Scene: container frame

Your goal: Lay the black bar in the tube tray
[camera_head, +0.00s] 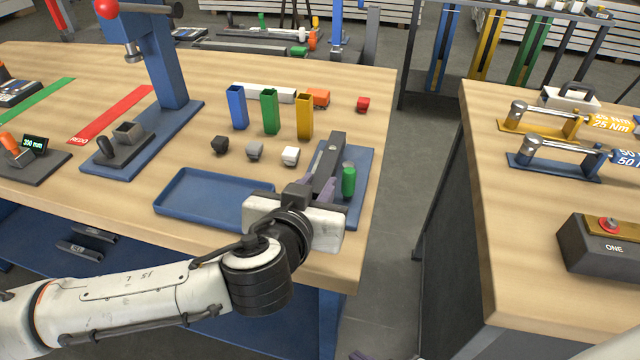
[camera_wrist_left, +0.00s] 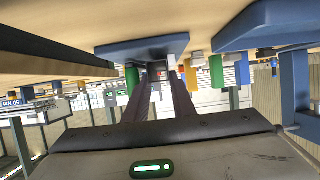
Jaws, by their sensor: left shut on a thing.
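The black bar (camera_head: 331,158) appears as a long dark piece between the purple-grey fingers of my left gripper (camera_head: 318,172). The gripper is shut on it, over the blue plate at the table's right end. Of my right gripper, only a possible fingertip (camera_head: 358,356) shows at the bottom edge.
A blue plate (camera_head: 362,160) with a green cylinder (camera_head: 348,181) lies beside the gripper. Blue (camera_head: 237,107), green (camera_head: 269,111) and yellow (camera_head: 304,116) square tubes stand behind the tray. Black, grey and white small blocks sit between. A blue press (camera_head: 170,60) stands left.

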